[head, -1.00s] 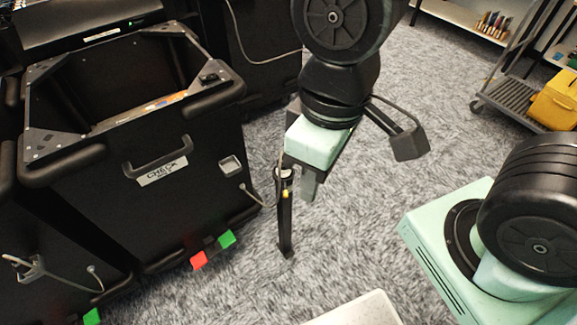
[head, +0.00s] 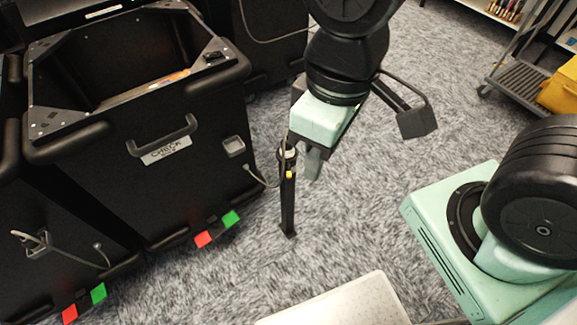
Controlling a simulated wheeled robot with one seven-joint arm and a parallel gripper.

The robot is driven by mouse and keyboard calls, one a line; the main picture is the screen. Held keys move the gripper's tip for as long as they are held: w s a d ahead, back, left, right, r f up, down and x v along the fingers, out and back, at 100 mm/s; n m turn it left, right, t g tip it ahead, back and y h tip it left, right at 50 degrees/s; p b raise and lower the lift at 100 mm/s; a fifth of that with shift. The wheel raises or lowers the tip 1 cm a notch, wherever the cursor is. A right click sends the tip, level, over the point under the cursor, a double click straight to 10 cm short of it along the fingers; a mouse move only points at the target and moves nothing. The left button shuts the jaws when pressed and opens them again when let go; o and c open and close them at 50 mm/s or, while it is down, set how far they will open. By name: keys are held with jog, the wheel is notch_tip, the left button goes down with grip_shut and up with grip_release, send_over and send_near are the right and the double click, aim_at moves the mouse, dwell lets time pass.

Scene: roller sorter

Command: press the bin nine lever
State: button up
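A black bin (head: 115,187) with a handle and a "CHECK" label (head: 166,149) stands at the left. Low on its front are a red tab (head: 203,239) and a green tab (head: 231,218). The bin at the far left (head: 45,210) has a similar red tab (head: 69,314) and green tab (head: 98,293). No bin number is readable, so I cannot tell which lever is bin nine's. My gripper (head: 312,163) points down to the right of the labelled bin, apart from the tabs. Its fingers are partly hidden and their opening is unclear.
A slim black post (head: 288,200) shows beside my gripper, with a cable from the bin running to it. A cart with a yellow box (head: 560,92) stands at upper right. Grey carpet (head: 350,225) is clear between.

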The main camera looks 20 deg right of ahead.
dwell(0.3)
jog(key=shift+w+f, duration=0.1)
jog(key=shift+f, duration=0.1)
jog(key=c, duration=0.7)
jog(key=shift+n+y, duration=0.6)
jog(key=shift+n, duration=0.3)
jog(key=w+f+b, duration=0.1)
jog(key=f+b, duration=0.1)
jog(key=w+f+b, duration=0.2)
jog(key=f, duration=0.1)
jog(key=w+a+f+b, duration=0.1)
jog(key=w+f+b, duration=0.1)
jog(key=shift+w+f+b, duration=0.1)
jog(key=shift+f+b, duration=0.15)
jog(key=shift+b, duration=0.15)
grip_shut()
jog(key=w+d+f+n+b, duration=0.2)
jog(key=w+d+f+b, duration=0.1)
jog(key=w+f+b, duration=0.4)
jog(key=w+d+f+n+t+y+b, duration=0.1)
jog(key=w+d+f+n+b, duration=0.2)
jog(key=w+f+b, duration=0.4)
jog(key=shift+w+d+f+y, duration=0.35)
jog(key=shift+w+f, duration=1.2)
jog(key=shift+f, duration=1.4)
